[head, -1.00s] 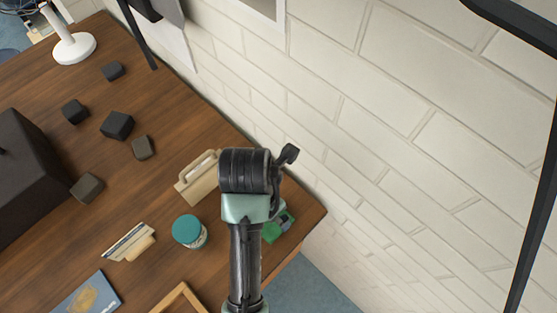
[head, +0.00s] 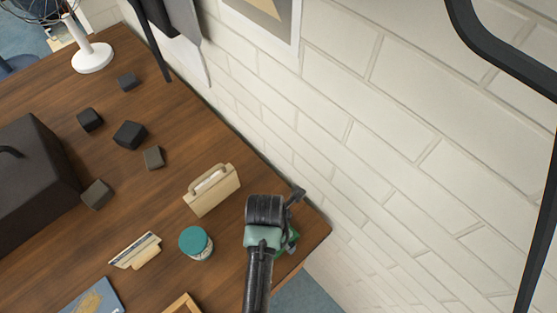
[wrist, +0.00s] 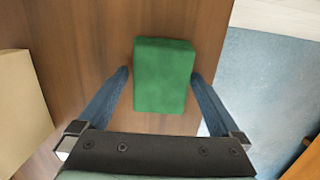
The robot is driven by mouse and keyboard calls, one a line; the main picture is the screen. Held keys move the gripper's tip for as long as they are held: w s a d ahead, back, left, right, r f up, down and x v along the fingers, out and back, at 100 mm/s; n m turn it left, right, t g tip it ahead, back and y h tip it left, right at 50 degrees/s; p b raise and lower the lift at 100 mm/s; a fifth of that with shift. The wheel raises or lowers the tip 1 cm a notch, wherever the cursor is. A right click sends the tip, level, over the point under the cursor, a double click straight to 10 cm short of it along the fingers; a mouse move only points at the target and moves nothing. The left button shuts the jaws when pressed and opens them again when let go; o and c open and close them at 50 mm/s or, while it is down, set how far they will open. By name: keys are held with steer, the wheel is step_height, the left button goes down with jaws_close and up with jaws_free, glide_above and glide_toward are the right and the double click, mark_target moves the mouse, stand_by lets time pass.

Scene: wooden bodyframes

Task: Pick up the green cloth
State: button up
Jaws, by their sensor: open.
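The green cloth (wrist: 162,76) is a folded, block-like green piece lying on the wooden table near its right edge. In the wrist view it sits between the two fingers of my gripper (wrist: 160,85), which is open, with a finger on each side. I cannot tell whether the fingers touch it. In the head view my arm hides most of the cloth, and only a green sliver (head: 292,238) shows beside my wrist.
A beige box with a handle (head: 212,190) stands close to the left of my arm. A teal-lidded jar (head: 195,243) is nearby. The brick wall (head: 400,150) runs along the right side. Several dark cubes and a dark case (head: 40,170) lie further left.

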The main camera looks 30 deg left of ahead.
steer(key=c, duration=1.1)
steer(key=shift+r, duration=0.1)
step_height(320, 180, up, 10)
steer(key=shift+f+b, duration=0.1)
steer(key=shift+b, duration=0.3)
steer(key=o, duration=0.7)
steer(key=c, duration=0.5)
